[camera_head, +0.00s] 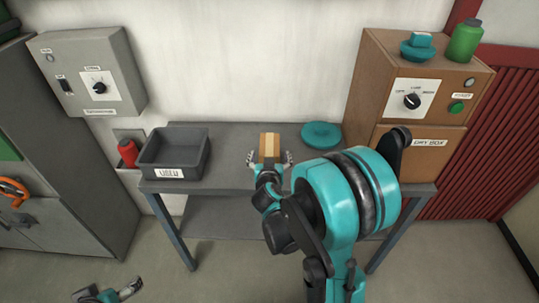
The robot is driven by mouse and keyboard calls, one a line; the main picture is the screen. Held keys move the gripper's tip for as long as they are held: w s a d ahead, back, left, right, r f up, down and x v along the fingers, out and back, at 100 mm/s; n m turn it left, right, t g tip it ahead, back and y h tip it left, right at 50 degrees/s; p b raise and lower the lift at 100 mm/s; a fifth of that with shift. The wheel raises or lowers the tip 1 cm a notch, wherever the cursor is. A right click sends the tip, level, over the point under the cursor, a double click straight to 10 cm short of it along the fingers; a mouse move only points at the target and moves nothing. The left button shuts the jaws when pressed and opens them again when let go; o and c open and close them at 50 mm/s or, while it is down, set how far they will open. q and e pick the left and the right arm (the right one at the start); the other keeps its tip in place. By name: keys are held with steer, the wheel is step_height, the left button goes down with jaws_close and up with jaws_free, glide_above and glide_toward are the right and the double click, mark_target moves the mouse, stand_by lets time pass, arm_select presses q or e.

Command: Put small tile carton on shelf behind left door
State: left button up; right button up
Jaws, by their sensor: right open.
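A small tan carton (269,146) with a paler stripe stands on the grey workbench (226,146), near its back middle. My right gripper (269,159) is open, with one finger on each side of the carton's near end. I cannot tell whether the fingers touch it. My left gripper (131,288) shows small at the bottom left, low over the floor and away from the bench; its jaw state is unclear. A grey cabinet (75,215) stands at the left, partly cut off by the frame. No open door or shelf interior is clearly visible there.
A dark open bin (173,174) labelled USED sits left of the carton. A teal round object (321,134) lies to its right. A wooden dry box (420,140) stands at the bench's right end. A red bottle (128,153) is beside the bin. Floor before the bench is clear.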

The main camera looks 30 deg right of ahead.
mark_target(270, 145)
steer(key=shift+w+d+f, duration=0.3)
steer(key=shift+w, duration=0.1)
steer(key=b+x, duration=0.2)
steer(key=x, duration=0.4)
steer(key=shift+w+d+b, duration=0.1)
steer(key=shift+w+b, duration=0.2)
steer(key=shift+w+d, duration=0.2)
steer(key=shift+w, duration=0.2)
steer(key=shift+c, duration=0.3)
steer(key=c, duration=1.5)
steer(key=shift+r, duration=0.2)
